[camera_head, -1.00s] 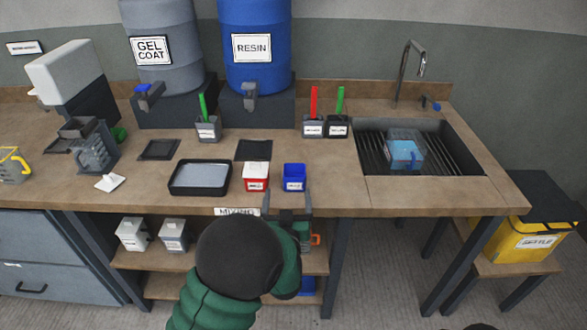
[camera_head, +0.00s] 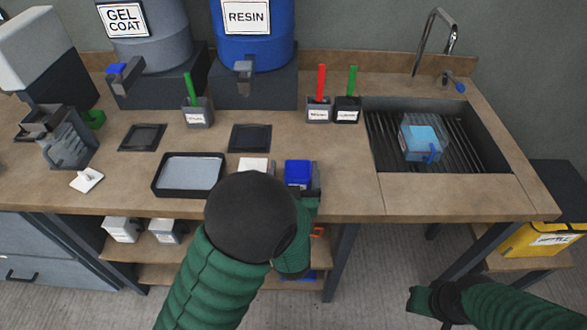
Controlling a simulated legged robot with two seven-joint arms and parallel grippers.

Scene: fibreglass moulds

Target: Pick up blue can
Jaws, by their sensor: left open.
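The blue can (camera_head: 298,171) is a small square blue container on the front of the wooden counter, right of a red and white one. My left gripper (camera_head: 295,180) is open at the can. One dark finger shows close along the can's right side; the other is mostly hidden behind my black elbow. I cannot tell whether the fingers touch the can. My right arm shows at the lower right, below the counter's front edge, and its gripper does not show.
The red and white container (camera_head: 253,165) stands just left, partly covered by my arm. A black tray (camera_head: 188,158) lies further left. Brush holders (camera_head: 319,110) stand behind. A sink (camera_head: 488,130) is at right. The counter between can and sink is clear.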

